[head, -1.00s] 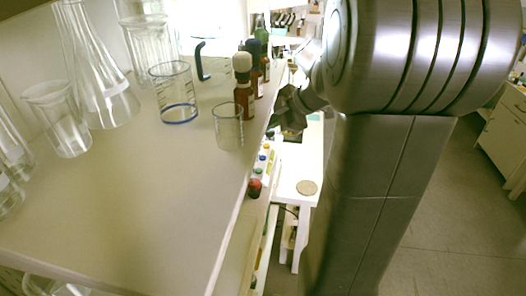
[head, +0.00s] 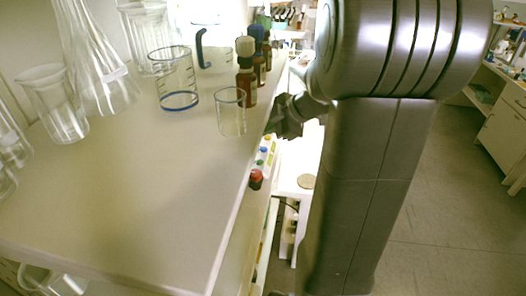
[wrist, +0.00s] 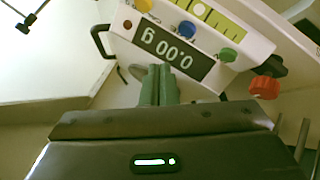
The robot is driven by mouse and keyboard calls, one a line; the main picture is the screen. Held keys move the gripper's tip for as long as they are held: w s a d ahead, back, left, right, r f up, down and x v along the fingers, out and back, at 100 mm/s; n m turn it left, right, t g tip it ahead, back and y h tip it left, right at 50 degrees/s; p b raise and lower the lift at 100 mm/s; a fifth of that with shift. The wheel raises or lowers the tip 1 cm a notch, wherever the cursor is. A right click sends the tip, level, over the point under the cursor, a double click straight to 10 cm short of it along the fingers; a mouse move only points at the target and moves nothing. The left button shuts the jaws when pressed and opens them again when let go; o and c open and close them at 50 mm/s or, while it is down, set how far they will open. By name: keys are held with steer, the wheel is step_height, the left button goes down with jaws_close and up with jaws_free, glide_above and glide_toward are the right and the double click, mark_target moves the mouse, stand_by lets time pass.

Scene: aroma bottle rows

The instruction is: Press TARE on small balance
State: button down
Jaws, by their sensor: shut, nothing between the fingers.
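The small balance (wrist: 215,35) fills the upper part of the wrist view, tilted and upside down. Its dark display (wrist: 165,48) reads 0.00 g. In the head view, my gripper (head: 287,117) is beyond the shelf edge, near the partly hidden balance (head: 270,150).
A pale shelf (head: 140,200) fills the left of the head view. A glass beaker (head: 231,113), a blue-marked beaker (head: 175,80) and brown bottles (head: 246,82) stand near its right edge, beside my arm. Open floor (head: 440,220) lies to the right.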

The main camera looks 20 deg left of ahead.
mark_target(268, 151)
step_height(268, 151, down, 3)
steer(key=b, duration=0.2)
steer(key=shift+r+b, duration=0.15)
steer(key=shift+b, duration=0.15)
steer(key=shift+d, duration=0.15)
stand_by(0.3)
steer(key=shift+f+b, duration=0.85)
steer(key=shift+b, duration=0.95)
stand_by(1.5)
steer(key=shift+r, duration=0.8)
step_height(268, 151, up, 5)
steer(key=shift+p, duration=0.9)
